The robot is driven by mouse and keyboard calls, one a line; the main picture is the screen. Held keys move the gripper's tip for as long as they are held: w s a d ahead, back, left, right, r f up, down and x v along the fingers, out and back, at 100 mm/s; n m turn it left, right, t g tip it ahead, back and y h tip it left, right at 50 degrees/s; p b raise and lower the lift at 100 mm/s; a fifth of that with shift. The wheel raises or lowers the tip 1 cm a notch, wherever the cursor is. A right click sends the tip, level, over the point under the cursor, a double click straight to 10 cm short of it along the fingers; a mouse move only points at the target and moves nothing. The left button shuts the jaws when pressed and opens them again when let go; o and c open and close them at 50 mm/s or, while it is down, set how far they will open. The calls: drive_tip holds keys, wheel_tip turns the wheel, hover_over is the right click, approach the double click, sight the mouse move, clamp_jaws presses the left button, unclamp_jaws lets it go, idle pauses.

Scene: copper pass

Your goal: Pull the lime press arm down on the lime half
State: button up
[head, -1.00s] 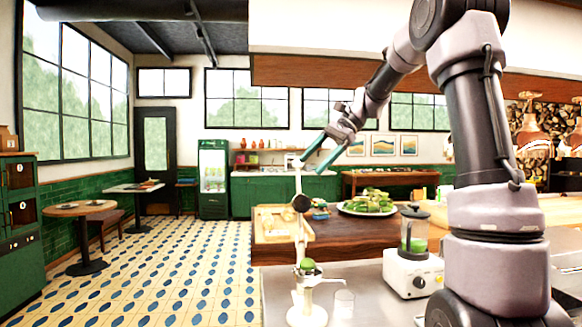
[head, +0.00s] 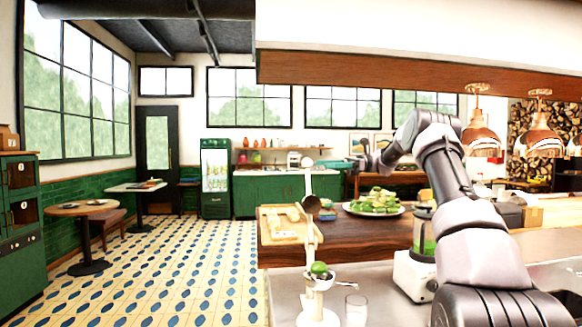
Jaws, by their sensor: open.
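The white lime press (head: 318,303) stands on the steel counter in the lower middle. Its lever arm (head: 308,183) points up, with the dark round press cup (head: 311,204) partway along it. The green lime half (head: 319,268) sits in the lower bowl, below and apart from the cup. My gripper (head: 330,164), with teal fingers, is open and empty. It appears just right of the lever's upper end in the picture, with a small gap; its depth relative to the lever is hard to tell.
A blender (head: 417,268) stands right of the press, partly behind my arm. A small glass (head: 356,309) is close beside the press. A plate of limes (head: 349,208) and a cutting board (head: 279,237) lie on the wooden counter (head: 345,240) behind.

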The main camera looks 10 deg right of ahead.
drive_tip(key=s+a, duration=0.1)
drive_tip(key=a, duration=0.9)
drive_tip(key=shift+s+a, duration=0.3)
drive_tip(key=shift+a, duration=0.1)
clamp_jaws()
idle(0.9)
